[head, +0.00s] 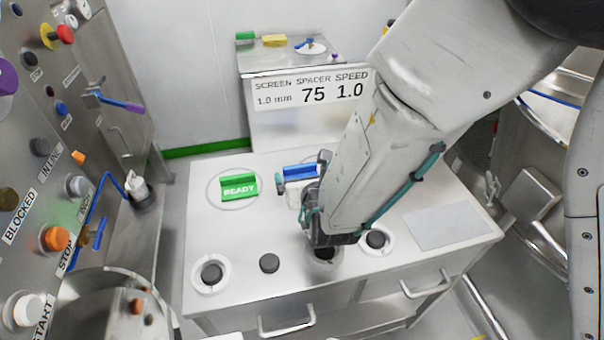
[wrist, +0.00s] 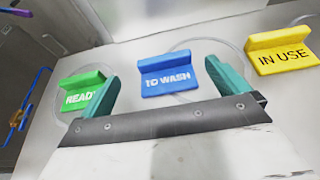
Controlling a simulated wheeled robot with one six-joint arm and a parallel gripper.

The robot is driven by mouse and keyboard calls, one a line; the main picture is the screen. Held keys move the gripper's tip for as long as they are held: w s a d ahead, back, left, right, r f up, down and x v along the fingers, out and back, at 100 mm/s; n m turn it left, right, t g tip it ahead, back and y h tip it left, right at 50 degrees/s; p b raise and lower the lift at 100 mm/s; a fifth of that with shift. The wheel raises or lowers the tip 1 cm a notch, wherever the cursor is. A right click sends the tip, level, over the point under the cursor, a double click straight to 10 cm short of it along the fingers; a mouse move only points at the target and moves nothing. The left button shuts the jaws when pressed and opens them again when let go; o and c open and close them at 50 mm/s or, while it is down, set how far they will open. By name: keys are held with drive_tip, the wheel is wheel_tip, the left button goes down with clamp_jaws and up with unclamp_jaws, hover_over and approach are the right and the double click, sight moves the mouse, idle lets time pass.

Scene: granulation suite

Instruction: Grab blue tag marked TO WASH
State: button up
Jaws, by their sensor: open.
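The blue tag marked TO WASH (wrist: 166,78) lies on the steel table between the green tag and the yellow tag in the wrist view. In the head view the blue tag (head: 300,171) is partly hidden by my arm and gripper. My gripper (wrist: 158,82) is open, with its two teal fingertips spread on the left and right of the blue tag in the picture. The tag appears beyond the gripper's dark bar, and I cannot tell whether the fingers reach down to its level. Nothing is held. In the head view my gripper (head: 302,187) is over the table.
A green READY tag (head: 239,188) lies to the left, close to the left finger in the wrist view. A yellow IN USE tag (wrist: 283,52) lies to the right. Round dark knobs (head: 269,263) line the table's front. A control panel (head: 60,130) stands at left.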

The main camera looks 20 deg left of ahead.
sight(301, 168)
drive_tip(key=x, duration=0.7)
drive_tip(key=shift+w+f, duration=0.25)
drive_tip(key=shift+f, duration=0.15)
drive_tip(key=shift+d, duration=0.1)
drive_tip(key=c, duration=0.9)
